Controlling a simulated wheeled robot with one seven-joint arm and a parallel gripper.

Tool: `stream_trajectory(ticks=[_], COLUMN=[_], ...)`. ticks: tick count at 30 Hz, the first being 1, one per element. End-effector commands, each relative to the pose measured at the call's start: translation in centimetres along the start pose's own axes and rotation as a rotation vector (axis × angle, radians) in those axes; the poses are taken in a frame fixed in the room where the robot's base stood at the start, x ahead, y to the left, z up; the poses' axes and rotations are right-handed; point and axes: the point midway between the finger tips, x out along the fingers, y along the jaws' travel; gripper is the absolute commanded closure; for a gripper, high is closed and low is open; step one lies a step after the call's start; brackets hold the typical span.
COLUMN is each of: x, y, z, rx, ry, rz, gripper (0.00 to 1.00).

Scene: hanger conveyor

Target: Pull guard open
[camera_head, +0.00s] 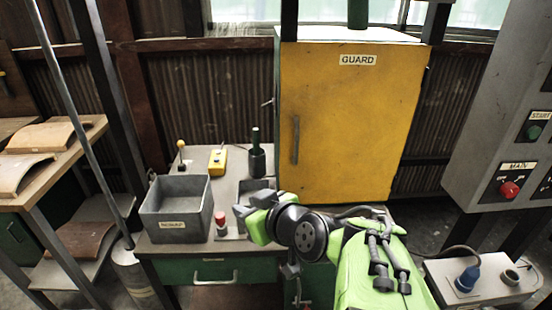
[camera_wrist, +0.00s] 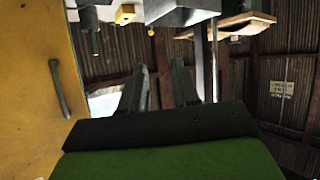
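The yellow guard door (camera_head: 352,115), labelled GUARD, is closed flat on its cabinet. Its grey vertical bar handle (camera_head: 295,140) is near the left edge of the door. In the wrist view the yellow door (camera_wrist: 25,95) fills the left side, with the handle (camera_wrist: 59,88) left of my fingers. My gripper (camera_wrist: 158,88) has its two fingers apart with nothing between them. It is clear of the handle. In the head view my arm's wrist is low, in front of the door and below the handle; the fingertips are hard to make out there.
A grey bin (camera_head: 176,222), a red button (camera_head: 220,220), a yellow box (camera_head: 217,160) and a dark holder (camera_head: 256,160) stand on the bench left of the door. A control panel (camera_head: 505,140) is at right. A slanted pole (camera_head: 75,115) stands at left.

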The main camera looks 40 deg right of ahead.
Motion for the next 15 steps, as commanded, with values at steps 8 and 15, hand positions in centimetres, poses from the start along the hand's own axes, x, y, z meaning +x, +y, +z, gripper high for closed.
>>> stream_trajectory(ticks=[8,15], x=[-3.4,-3.1], y=[14.1,15.7], z=[1.3,-0.2], rx=[0.145,0.157], ry=[0.404,0.434], rz=[0.392,0.418], gripper=[0.69,0.69])
